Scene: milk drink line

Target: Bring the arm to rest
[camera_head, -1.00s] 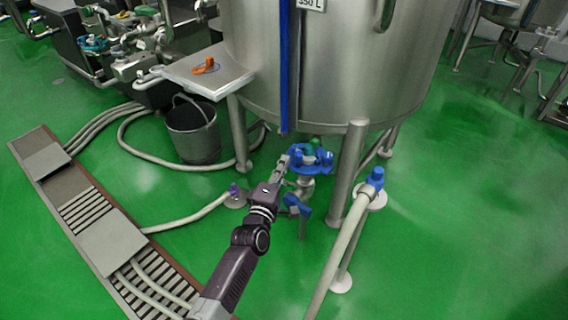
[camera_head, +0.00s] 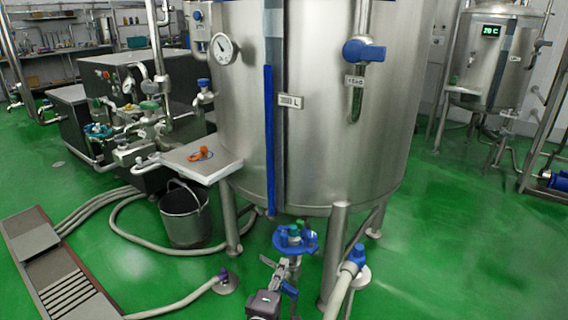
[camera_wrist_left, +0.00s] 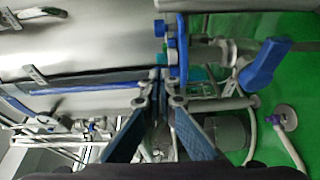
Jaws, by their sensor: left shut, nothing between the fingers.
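My left arm reaches in from the bottom of the head view, and only its dark wrist and left gripper (camera_head: 268,262) show. The gripper is shut and empty, just below and left of the blue valve fitting (camera_head: 296,238) with a green part under the big steel tank (camera_head: 330,130). In the left wrist view the two dark fingers of the left gripper (camera_wrist_left: 158,88) converge with nothing between them. The blue fitting (camera_wrist_left: 172,55) shows just beyond the tips; I cannot tell if they touch it. My right gripper is in neither view.
A steel side shelf (camera_head: 203,172) carries a small orange item (camera_head: 201,154). A steel bucket (camera_head: 186,222) and hoses lie on the left. A blue-capped pipe (camera_head: 352,259) stands to the right, with open green floor beyond.

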